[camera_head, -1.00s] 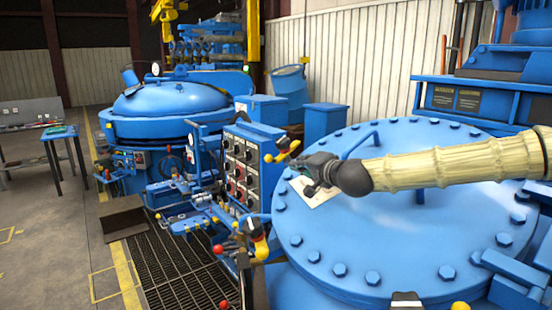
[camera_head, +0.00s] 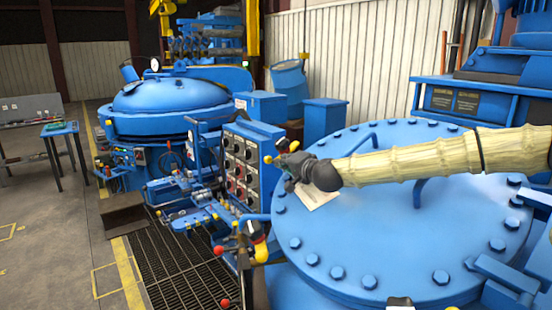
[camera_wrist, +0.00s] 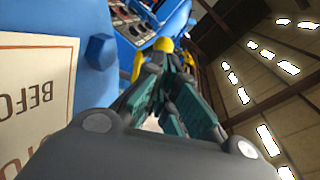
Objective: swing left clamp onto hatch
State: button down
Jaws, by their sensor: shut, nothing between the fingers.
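The large round blue hatch (camera_head: 390,245) is a bolted lid on the right of the head view. A small clamp with yellow ends (camera_head: 293,146) stands at its far left edge, partly hidden by my gripper. Its yellow parts also show just past my fingertips in the wrist view (camera_wrist: 163,45). Another red-and-yellow-ended clamp (camera_head: 259,248) is at the hatch's near left edge. My gripper (camera_head: 284,161) is shut and empty, close beside the far-left clamp. I cannot tell whether it touches it. The shut fingers fill the middle of the wrist view (camera_wrist: 176,68).
A control panel (camera_head: 238,168) with knobs stands just left of the hatch. A blue handle loop (camera_head: 357,146) and rim bolts rise from the lid. A paper sign (camera_head: 316,196) lies under my gripper. A second blue furnace (camera_head: 170,105) stands behind, left.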

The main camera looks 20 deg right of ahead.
jog(key=shift+p+x, duration=0.75)
jog(key=shift+x, duration=1)
